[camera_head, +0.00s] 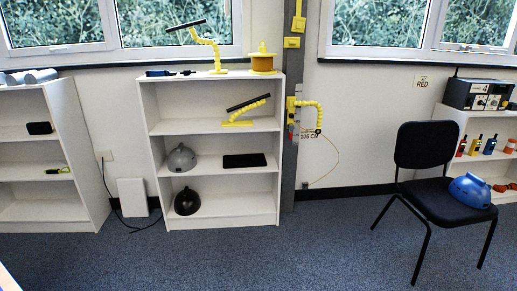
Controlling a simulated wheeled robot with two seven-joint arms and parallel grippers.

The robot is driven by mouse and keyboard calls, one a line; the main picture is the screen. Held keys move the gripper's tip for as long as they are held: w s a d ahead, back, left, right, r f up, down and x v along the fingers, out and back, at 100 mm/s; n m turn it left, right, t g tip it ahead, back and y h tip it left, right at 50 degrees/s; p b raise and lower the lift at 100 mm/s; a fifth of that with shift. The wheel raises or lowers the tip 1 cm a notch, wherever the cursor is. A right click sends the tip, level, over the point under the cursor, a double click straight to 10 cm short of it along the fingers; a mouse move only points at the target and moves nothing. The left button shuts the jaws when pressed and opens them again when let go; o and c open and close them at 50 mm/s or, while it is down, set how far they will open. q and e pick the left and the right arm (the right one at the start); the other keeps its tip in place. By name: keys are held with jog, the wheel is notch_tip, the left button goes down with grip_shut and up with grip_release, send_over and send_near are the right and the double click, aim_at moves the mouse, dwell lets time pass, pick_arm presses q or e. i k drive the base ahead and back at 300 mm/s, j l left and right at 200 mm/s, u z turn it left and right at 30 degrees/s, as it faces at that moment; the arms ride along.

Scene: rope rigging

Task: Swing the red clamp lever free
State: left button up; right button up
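A yellow device (293,108) is fixed to a grey vertical post (290,165) right of the middle shelf. A yellow jointed arm (311,103) reaches from it to the right and bends down. A small red part (291,135) shows low on the device at the post; it looks like the red clamp lever, but it is too small to tell its position. A thin tan cord (337,155) hangs from near the arm's tip and curves down to the wall foot. Neither of my grippers is in view.
A white shelf (208,133) with lamps and helmets stands left of the post. A black chair (425,148) holding a blue helmet (469,190) stands at right, before another shelf. Blue carpet (270,260) in front is clear.

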aim_at(290, 125)
jog(key=i+z, duration=0.2)
jog(key=i, duration=0.35)
jog(key=i+j+z, duration=0.15)
jog(key=i, duration=0.4)
jog(key=j, duration=0.1)
